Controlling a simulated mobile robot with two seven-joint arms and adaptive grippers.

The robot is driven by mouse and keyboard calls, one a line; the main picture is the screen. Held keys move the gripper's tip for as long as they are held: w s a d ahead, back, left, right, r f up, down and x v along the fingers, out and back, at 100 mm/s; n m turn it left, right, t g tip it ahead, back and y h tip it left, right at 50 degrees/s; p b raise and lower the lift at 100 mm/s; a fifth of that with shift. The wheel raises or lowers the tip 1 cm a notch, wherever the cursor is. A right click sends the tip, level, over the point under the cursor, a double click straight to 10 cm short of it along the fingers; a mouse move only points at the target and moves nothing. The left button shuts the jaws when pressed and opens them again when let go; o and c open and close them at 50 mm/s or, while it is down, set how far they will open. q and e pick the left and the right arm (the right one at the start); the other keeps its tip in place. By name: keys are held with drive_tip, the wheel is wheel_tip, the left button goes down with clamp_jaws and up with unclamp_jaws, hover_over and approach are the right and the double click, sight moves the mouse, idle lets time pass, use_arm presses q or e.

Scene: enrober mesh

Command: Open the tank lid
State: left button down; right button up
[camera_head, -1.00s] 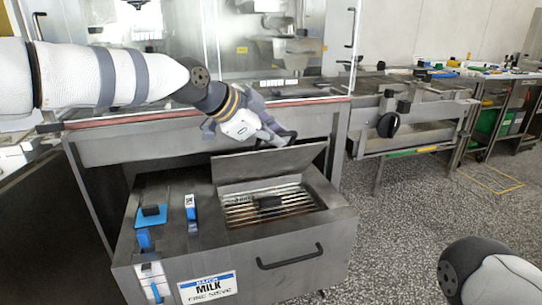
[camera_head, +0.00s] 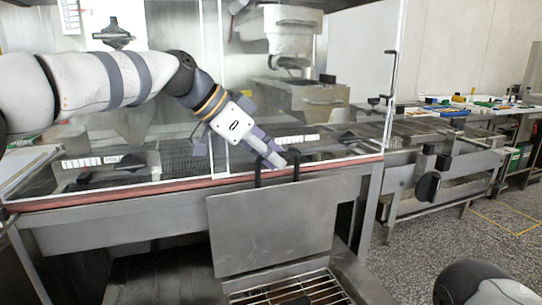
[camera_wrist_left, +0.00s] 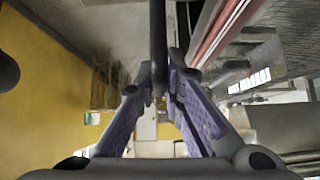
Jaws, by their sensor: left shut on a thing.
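The tank lid (camera_head: 272,228) is a flat grey metal plate standing steeply raised at the back of the tank opening. Its black handle (camera_head: 257,174) is at the upper edge. My left gripper (camera_head: 279,160) is shut on the handle from above and left. In the left wrist view, a dark bar (camera_wrist_left: 158,45) runs between the purple-padded fingers of the left gripper (camera_wrist_left: 165,80). Below the lid, the open tank shows a metal grate (camera_head: 305,290), cut off by the picture's lower edge. My right gripper is out of view.
The enrober frame with a reddish rail (camera_head: 150,194) and clear panels stands close behind the lid and my left arm. A side conveyor with a black knob (camera_head: 428,187) is at right. Grey speckled floor (camera_head: 450,240) is free at lower right.

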use_arm(q)
drive_tip(key=shift+w+a+f, duration=0.1)
drive_tip(key=shift+w+f, duration=0.05)
drive_tip(key=shift+w, duration=0.15)
drive_tip(key=c, duration=1.7)
unclamp_jaws()
drive_tip(key=v, duration=1.2)
